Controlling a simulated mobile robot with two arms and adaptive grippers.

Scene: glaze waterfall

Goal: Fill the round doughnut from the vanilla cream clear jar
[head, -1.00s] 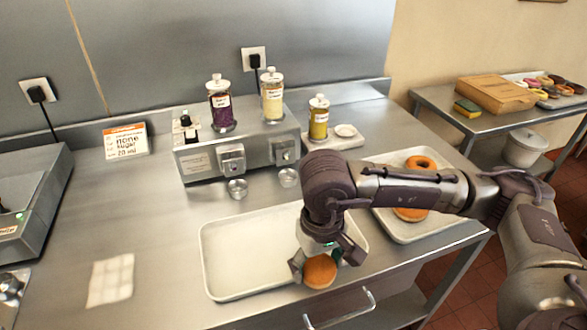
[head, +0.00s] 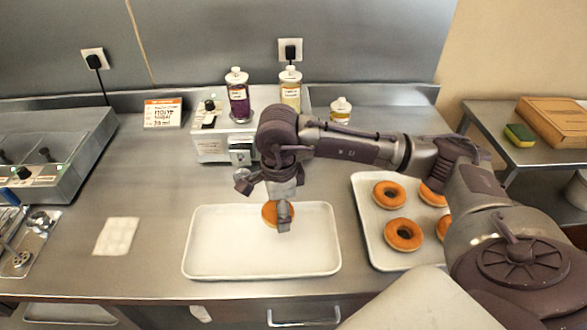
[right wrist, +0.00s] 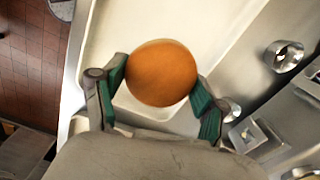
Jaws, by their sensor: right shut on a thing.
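The round doughnut (head: 270,213), brown with no hole, is in my right gripper (head: 279,214) over the white tray (head: 210,262). In the right wrist view the doughnut (right wrist: 161,73) sits between the two green-padded fingers (right wrist: 160,88), which are shut on it. The clear jar with pale cream filling (head: 290,92) stands on top of the metal dispenser (head: 210,148), behind my right arm; its label is too small to read. A jar with purple filling (head: 239,102) stands left of it. My arm hides part of the dispenser's front. My left gripper is not in view.
A tray with several ring doughnuts (head: 366,222) is at the right. A price card (head: 162,112) and a white cloth (head: 117,236) are at the left.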

